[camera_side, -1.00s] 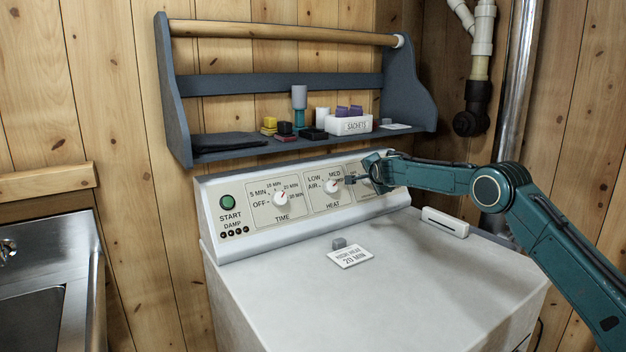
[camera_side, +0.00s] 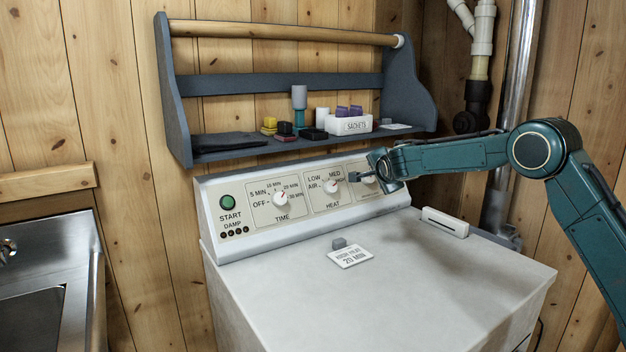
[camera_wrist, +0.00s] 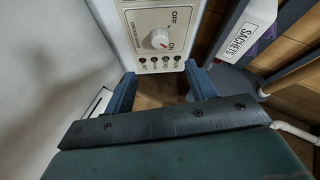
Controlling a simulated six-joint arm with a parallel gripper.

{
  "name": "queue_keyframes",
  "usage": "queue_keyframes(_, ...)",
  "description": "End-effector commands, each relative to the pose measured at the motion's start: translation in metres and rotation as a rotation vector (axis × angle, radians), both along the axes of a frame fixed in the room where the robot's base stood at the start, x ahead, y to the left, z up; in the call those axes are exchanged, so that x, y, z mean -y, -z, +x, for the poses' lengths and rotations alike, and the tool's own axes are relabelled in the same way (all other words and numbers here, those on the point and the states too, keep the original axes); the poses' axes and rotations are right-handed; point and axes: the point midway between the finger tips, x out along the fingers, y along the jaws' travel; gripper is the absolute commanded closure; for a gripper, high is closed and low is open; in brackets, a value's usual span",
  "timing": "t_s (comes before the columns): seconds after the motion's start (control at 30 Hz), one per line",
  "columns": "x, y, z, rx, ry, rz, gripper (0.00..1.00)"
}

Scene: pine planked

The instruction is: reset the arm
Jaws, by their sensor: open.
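My gripper (camera_side: 364,173) is at the right end of the white dryer's control panel (camera_side: 240,187) in the side view. In the wrist view my gripper (camera_wrist: 162,82) has its two fingers well apart with nothing between them. A white knob with a red mark (camera_wrist: 160,39) and an OFF label shows beyond the fingertips, apart from them. In the side view the gripper partly hides this end of the panel. The HEAT knob (camera_side: 332,186) and TIME knob (camera_side: 281,198) are left of the gripper and clear of it.
A blue-grey shelf (camera_side: 240,151) hangs above the panel, holding a sachets box (camera_side: 348,126) and small items. On the dryer top lie a card (camera_side: 350,256), a small grey block (camera_side: 339,243) and a white bar-shaped object (camera_side: 445,222). A sink (camera_side: 50,290) stands at left.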

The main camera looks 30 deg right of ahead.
Motion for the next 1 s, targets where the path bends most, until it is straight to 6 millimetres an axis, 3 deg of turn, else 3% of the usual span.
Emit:
queue_keyframes(0.67, -0.005, -0.008, -0.011, -0.019, -0.015, -0.007, 0.44)
queue_keyframes(0.87, -0.015, -0.028, -0.035, -0.088, -0.071, -0.035, 0.44)
queue_keyframes(1.0, -0.026, -0.044, -0.064, -0.165, -0.136, -0.068, 0.44)
